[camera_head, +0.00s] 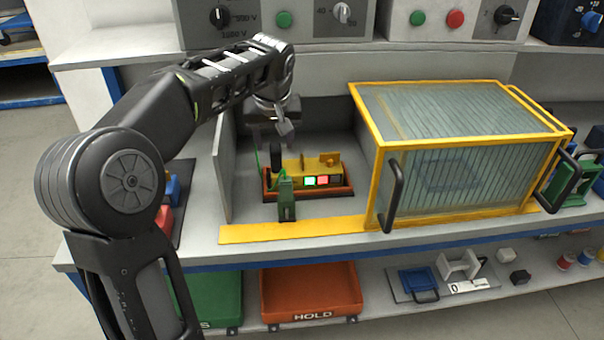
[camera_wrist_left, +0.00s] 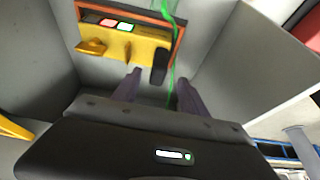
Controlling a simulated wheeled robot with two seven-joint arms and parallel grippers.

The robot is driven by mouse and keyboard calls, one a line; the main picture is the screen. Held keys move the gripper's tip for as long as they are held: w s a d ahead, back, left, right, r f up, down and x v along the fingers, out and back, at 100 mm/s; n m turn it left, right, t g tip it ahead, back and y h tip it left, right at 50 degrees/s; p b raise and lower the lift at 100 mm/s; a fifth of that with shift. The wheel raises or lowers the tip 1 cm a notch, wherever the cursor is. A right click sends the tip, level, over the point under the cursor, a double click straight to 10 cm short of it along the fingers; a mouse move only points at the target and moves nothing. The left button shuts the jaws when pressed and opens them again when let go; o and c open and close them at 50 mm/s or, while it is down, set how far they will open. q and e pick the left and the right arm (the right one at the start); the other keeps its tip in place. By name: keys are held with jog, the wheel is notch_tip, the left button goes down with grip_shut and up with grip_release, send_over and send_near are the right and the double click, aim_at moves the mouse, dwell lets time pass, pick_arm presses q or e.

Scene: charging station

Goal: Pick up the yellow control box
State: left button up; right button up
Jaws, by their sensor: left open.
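The yellow control box (camera_head: 313,168) sits in an orange-red tray (camera_head: 338,192) inside an open grey bay on the bench. It has a lit green button, a red button, small yellow tabs and a black upright part at its left end. My left gripper (camera_head: 270,138) hangs above and just behind the box's left end, partly hidden by its own arm. My right gripper is out of view.
A green post (camera_head: 286,195) stands in front of the tray, with a green cable (camera_wrist_left: 173,80) near the fingers. A yellow-framed clear cover (camera_head: 450,150) with black handles stands right of the bay. A grey wall (camera_head: 222,175) bounds the left.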

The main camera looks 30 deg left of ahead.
aim_at(276, 156)
pick_arm(q)
jog(key=shift+r, duration=0.15)
jog(key=shift+x, duration=1.3)
jog(key=shift+x, duration=2.7)
jog(key=shift+d, duration=0.1)
jog(key=shift+c, duration=0.4)
grip_shut()
jog(key=shift+r, duration=0.1)
